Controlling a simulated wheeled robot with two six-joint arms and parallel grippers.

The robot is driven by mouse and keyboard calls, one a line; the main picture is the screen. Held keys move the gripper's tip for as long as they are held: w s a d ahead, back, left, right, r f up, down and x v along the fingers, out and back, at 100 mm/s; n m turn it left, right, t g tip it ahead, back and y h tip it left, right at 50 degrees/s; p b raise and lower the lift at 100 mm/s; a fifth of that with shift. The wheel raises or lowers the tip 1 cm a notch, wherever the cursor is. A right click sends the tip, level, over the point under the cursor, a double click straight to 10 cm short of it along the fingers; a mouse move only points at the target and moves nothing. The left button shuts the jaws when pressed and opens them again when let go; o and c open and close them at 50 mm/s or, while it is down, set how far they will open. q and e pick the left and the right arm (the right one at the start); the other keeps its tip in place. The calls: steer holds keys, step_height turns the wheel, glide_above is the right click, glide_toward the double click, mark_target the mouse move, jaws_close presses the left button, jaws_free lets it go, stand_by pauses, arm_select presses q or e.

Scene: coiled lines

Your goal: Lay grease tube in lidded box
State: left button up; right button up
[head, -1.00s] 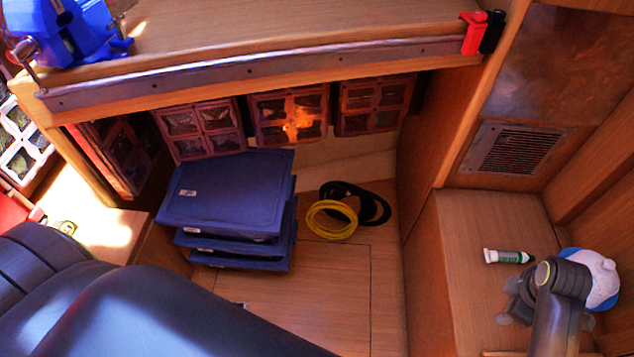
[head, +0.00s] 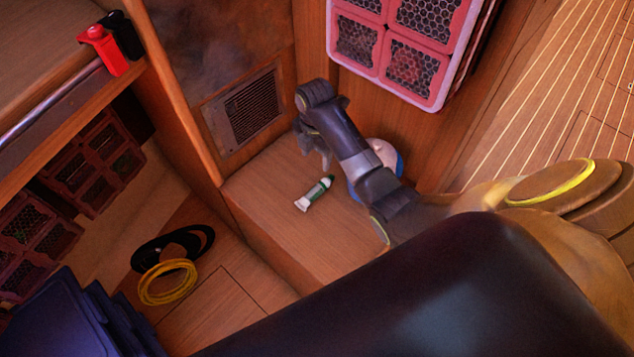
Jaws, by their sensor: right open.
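The grease tube (head: 315,194), white with a green section, lies on the wooden bench top in the head view. My right gripper (head: 317,158) is open and empty, just above the tube in the picture and apart from it. Its fingers are small and partly blurred. My left gripper is out of view. No box that I can clearly tell as the lidded box shows; a stack of dark blue flat boxes (head: 60,318) is cut off at the lower left.
A white and blue round object (head: 388,153) stands on the bench, partly behind my right arm. A yellow coil (head: 168,282) and a black coil (head: 190,240) lie on the lower floor. A vent (head: 246,108) and pink-framed crate (head: 410,40) are behind. The bench's front left is clear.

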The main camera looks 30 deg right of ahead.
step_height(320, 180, down, 4)
steer(key=a, duration=0.2)
steer(key=b, duration=0.2)
glide_above(315, 190)
steer(key=f, duration=0.6)
steer(key=shift+w+a+f, duration=0.15)
steer(key=shift+a+f, duration=0.1)
steer(key=shift+a, duration=0.05)
steer(key=f, duration=0.1)
steer(key=f+b, duration=0.1)
steer(key=f, duration=0.3)
steer(key=shift+d, duration=0.35)
steer(key=shift+f, duration=0.15)
steer(key=shift+c, duration=0.2)
steer(key=c, duration=0.9)
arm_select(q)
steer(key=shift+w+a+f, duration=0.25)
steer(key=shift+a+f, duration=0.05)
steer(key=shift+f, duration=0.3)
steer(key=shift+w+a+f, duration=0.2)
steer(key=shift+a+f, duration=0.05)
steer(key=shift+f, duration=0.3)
arm_select(e)
steer(key=shift+c, duration=1.2)
